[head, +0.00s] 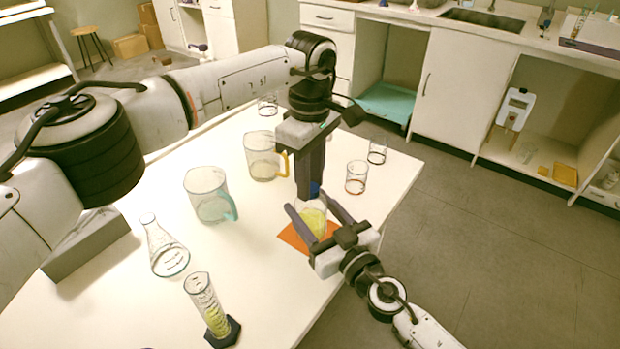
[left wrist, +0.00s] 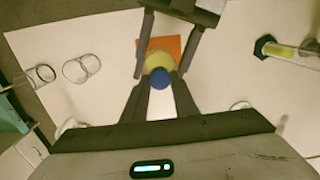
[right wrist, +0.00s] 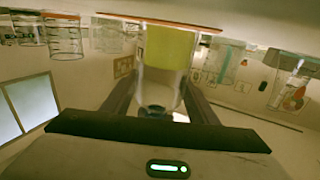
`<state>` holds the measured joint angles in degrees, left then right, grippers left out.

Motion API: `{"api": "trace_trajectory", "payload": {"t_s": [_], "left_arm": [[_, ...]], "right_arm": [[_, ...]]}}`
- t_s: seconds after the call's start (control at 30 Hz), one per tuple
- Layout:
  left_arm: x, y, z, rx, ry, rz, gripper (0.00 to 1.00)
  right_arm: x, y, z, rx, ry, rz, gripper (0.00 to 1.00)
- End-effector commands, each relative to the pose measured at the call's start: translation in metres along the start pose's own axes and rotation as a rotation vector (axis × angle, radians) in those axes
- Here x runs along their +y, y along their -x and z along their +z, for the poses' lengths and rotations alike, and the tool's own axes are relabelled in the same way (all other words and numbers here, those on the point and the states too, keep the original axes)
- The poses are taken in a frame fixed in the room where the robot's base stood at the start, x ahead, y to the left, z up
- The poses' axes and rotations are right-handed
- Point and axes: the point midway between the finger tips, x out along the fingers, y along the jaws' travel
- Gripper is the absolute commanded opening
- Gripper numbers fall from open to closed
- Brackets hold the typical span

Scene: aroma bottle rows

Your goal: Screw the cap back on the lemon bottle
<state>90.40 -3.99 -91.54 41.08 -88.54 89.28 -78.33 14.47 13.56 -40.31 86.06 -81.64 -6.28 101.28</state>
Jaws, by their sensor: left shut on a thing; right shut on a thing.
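The lemon bottle (head: 313,222) is a clear bottle with yellow liquid, upright at the orange mat (head: 290,238) near the table edge. My right gripper (head: 306,202) is shut on it from the side, one finger on each side. My left gripper (head: 312,187) points straight down over the bottle, shut on the blue cap (head: 315,190). In the left wrist view the cap (left wrist: 160,78) lines up over the yellow bottle (left wrist: 158,60). The right wrist view, upside down, shows the bottle (right wrist: 166,52) between my fingers; whether the cap is seated on its neck cannot be told.
A beaker with a yellow handle (head: 262,158), a teal-handled beaker (head: 207,195), small glass beakers (head: 356,178), a conical flask (head: 165,250) and a measuring cylinder (head: 208,305) stand on the white table (head: 255,265). The table's right edge is close to the bottle.

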Motion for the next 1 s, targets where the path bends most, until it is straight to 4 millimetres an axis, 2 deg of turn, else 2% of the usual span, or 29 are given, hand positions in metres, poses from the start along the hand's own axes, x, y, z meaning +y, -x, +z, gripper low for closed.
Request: {"api": "trace_trajectory", "payload": {"t_s": [0.1, 0.6, 0.8, 1.0], "left_arm": [[0.0005, 0.0, 0.0008, -0.001, -0.258, 0.0, 0.05], [0.0015, -0.0007, 0.0021, -0.001, -1.318, 0.0, 0.05], [0.0015, -0.0008, 0.0024, -0.001, -1.514, -0.001, 0.05], [0.0014, -0.0008, 0.0025, -0.002, -1.533, -0.001, 0.05]], "right_arm": [[0.0004, 0.0002, 0.0008, -0.001, 0.0, 0.001, 0.0], [0.0004, 0.0002, 0.0009, -0.002, 0.0, 0.001, 0.0], [0.0005, 0.0002, 0.001, -0.002, 0.0, 0.001, 0.0], [0.0005, 0.0002, 0.001, -0.002, 0.0, 0.001, 0.0]]}}
